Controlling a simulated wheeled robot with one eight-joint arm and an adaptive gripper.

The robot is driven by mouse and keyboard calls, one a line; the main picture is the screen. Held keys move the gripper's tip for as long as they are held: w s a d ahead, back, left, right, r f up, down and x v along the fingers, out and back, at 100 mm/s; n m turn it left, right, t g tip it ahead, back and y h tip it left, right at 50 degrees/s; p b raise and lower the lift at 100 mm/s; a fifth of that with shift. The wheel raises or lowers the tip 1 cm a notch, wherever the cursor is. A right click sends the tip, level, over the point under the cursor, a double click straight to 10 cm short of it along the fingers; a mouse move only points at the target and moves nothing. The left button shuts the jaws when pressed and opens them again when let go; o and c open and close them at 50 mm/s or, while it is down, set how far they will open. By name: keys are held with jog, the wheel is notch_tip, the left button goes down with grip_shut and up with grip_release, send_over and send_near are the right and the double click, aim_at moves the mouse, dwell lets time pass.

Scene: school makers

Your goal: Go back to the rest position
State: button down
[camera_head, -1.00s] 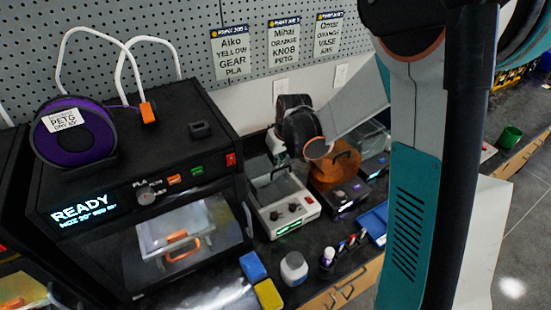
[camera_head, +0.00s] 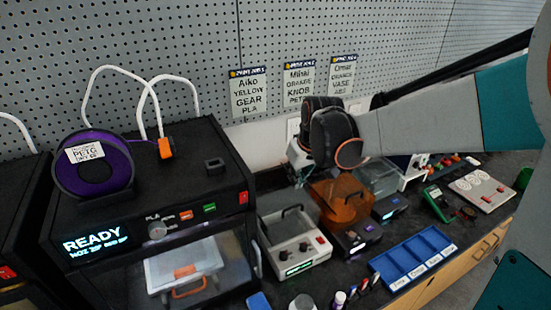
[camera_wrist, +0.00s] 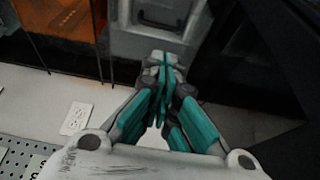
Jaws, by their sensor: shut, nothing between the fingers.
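My gripper (camera_wrist: 163,75) is shut and empty in the wrist view, its teal and grey fingers drawn together. In the head view my arm reaches in from the right, and its dark wrist and the grey gripper (camera_head: 297,158) hang above the bench. The gripper is over the back of a white-grey box with a handle and red switch (camera_head: 299,245), to the left of an orange-lidded box (camera_head: 340,197). Whether it touches anything is unclear. The fingertips are hard to make out in the head view.
A black 3D printer (camera_head: 150,195) with a purple spool (camera_head: 93,168) on top stands at left. A blue compartment tray (camera_head: 413,257) lies front right. A green multimeter (camera_head: 438,203) is farther right. A pegboard wall (camera_head: 180,50) with job cards closes off the back.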

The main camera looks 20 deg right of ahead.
jog(key=s+a+m+t+b, duration=0.2)
jog(key=s+t+b, duration=0.1)
jog(key=s, duration=1.9)
jog(key=shift+r+h+b, duration=0.2)
jog(key=shift+h+b, duration=0.2)
jog(key=shift+b, duration=0.45)
jog(key=shift+a, duration=0.1)
